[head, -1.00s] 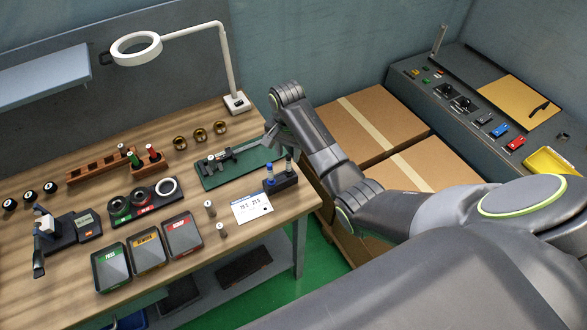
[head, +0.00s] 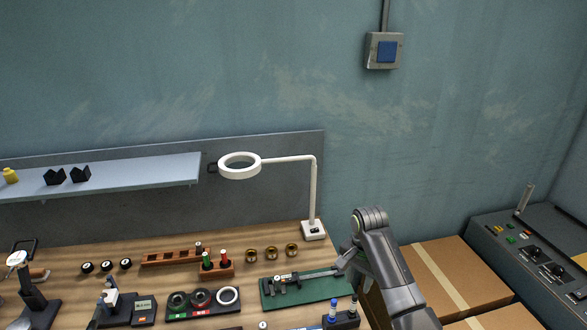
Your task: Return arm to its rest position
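My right arm comes up from the bottom right in the head view. Its gripper (head: 343,266) is small and partly hidden by its own wrist, at the right end of a green mat (head: 317,291). A grey caliper-like tool (head: 290,278) lies on the mat, and its right end reaches toward the gripper. I cannot tell whether the fingers touch it or how far they are apart. My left gripper is out of view.
A ring lamp (head: 314,200) stands at the bench's back right, behind my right arm. A dark block with blue-topped and white-topped pins (head: 343,320) sits below the gripper. Cardboard boxes (head: 418,267) and a grey control console (head: 500,235) stand right of the bench.

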